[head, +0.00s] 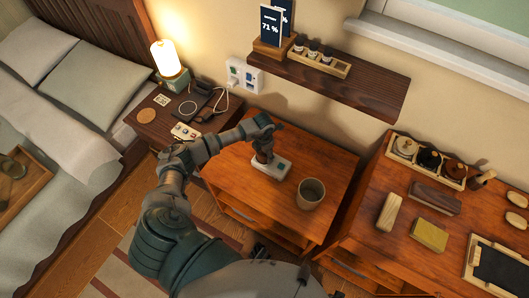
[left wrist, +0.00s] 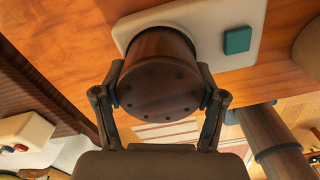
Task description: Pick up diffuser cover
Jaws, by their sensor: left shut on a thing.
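The diffuser cover (left wrist: 158,78) is a dark brown wooden cylinder with small holes in its top. My left gripper (left wrist: 160,100) is shut on it, one finger on each side. In the left wrist view it sits over a pale base (left wrist: 215,25) with a green square button (left wrist: 237,40); I cannot tell whether it touches the base. In the head view my left gripper (head: 263,150) is above the white base (head: 271,170) on the wooden cabinet, with the brown cover (head: 262,158) mostly hidden under it. My right gripper is not in view.
A wooden shelf (head: 380,97) juts from the wall above. A nightstand with a lit lamp (head: 165,58) is at left. Another cabinet at right holds wooden blocks (head: 389,212) and a jar rack (head: 455,180).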

